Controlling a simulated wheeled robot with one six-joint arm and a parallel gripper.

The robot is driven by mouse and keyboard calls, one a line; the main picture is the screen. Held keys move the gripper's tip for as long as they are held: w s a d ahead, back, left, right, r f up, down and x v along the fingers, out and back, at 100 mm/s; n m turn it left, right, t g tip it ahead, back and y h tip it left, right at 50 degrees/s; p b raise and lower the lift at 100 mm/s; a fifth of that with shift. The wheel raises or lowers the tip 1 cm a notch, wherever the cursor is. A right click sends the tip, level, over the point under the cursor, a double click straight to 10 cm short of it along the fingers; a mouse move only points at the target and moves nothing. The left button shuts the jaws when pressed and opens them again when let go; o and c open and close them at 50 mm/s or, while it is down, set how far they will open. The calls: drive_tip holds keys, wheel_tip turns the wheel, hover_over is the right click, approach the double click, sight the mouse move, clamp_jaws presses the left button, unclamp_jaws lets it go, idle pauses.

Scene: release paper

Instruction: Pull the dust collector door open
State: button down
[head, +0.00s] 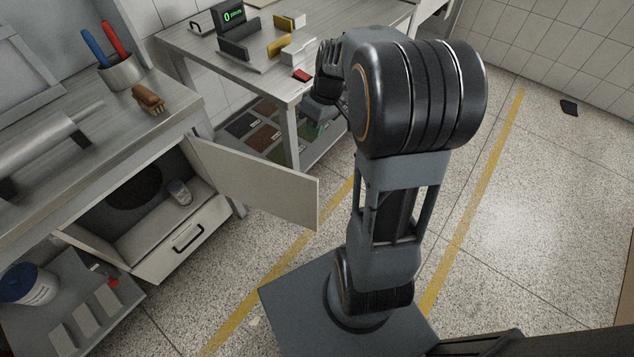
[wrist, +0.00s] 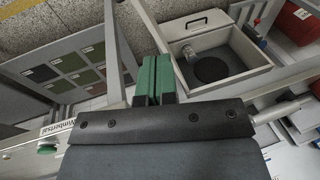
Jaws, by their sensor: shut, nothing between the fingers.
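The dust collector door (head: 258,182) is a pale flat panel under the left bench. In the head view it stands swung out, away from the cabinet, and the inside shows. The open compartment (head: 195,190) holds a dark round opening (head: 135,190) and a small can (head: 179,192). The wrist view shows this compartment too, with the dark round opening (wrist: 211,70). My gripper (wrist: 155,72) has green fingers, closed together and empty, left of the compartment in that view. My arm hides the gripper in the head view. I cannot tell whether it touches the door.
A drawer front with a black handle (head: 187,237) sits below the compartment. The left bench holds a cup of tools (head: 121,72) and a brush (head: 149,98). A second table (head: 205,50) with a scale display stands behind. Speckled floor with yellow lines is open at right.

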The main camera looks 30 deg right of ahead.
drive_tip(key=w+d+f+n+y+b, duration=0.2)
drive_tip(key=d+f, duration=0.4)
drive_tip(key=f, duration=0.2)
drive_tip(key=w+d+f+n+y+b, duration=0.25)
drive_tip(key=d+f, duration=0.25)
drive_tip(key=f, duration=0.3)
drive_tip(key=s+a+r+x, duration=0.1)
drive_tip(key=s+x, duration=0.1)
drive_tip(key=x, duration=1)
drive_tip(key=shift+s+a, duration=0.1)
